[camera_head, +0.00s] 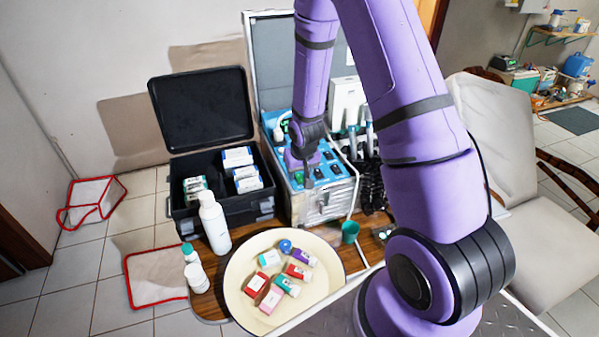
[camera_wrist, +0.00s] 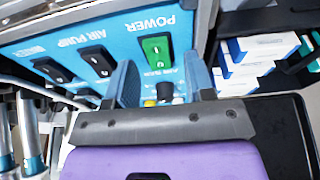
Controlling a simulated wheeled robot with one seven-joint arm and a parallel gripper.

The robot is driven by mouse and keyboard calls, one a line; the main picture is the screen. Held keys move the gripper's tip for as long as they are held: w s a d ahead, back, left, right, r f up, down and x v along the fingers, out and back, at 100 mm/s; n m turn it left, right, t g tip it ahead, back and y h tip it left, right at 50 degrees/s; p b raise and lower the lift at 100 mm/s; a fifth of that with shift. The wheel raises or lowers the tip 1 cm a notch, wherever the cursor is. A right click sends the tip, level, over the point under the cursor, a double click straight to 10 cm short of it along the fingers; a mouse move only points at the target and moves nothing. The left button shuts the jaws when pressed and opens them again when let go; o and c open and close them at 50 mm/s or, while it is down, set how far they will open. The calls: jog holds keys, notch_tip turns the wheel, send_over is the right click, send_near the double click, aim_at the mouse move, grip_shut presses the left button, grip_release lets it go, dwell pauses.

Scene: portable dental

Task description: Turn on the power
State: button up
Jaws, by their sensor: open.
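The portable dental unit has a blue control panel (camera_head: 343,169) on top of a metal case. In the wrist view the panel appears upside down, with a green POWER rocker switch (camera_wrist: 156,50) and black switches for AIR PUMP (camera_wrist: 97,61) and WATER (camera_wrist: 53,70). My gripper (camera_wrist: 164,82) is open and empty, its two fingers apart with small knobs visible between them. The green switch lies just beyond the fingertips, roughly in line with the gap; contact cannot be told. In the head view my gripper (camera_head: 304,172) is over the panel and hides part of it.
An open black case (camera_head: 225,205) with boxes stands left of the unit. A white bottle (camera_head: 214,222), a round cream tray (camera_head: 240,270) with several small boxes, and a green cup (camera_head: 350,232) are in front. Handpieces hang at the unit's right; a pale chair (camera_head: 490,125) stands further right.

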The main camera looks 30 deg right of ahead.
jog(key=v, duration=1)
jog(key=shift+r, duration=0.25)
jog(key=s+a+r, duration=0.1)
jog(key=s+r, duration=0.2)
jog(key=r, duration=0.3)
jog(key=s+a+r+t, duration=0.1)
jog(key=s+r, duration=0.2)
jog(key=r, duration=0.4)
jog(key=s+a+r, duration=0.2)
jog(key=s+r, duration=0.1)
jog(key=r, duration=0.3)
jog(key=s+a+r+n, duration=0.1)
jog(key=s+r, duration=0.3)
jog(key=s, duration=0.4)
jog(key=s+a+r+n+t, duration=0.1)
jog(key=s+a+r, duration=0.1)
jog(key=s+r, duration=0.3)
jog(key=s, duration=0.3)
jog(key=shift+r+y, duration=0.3)
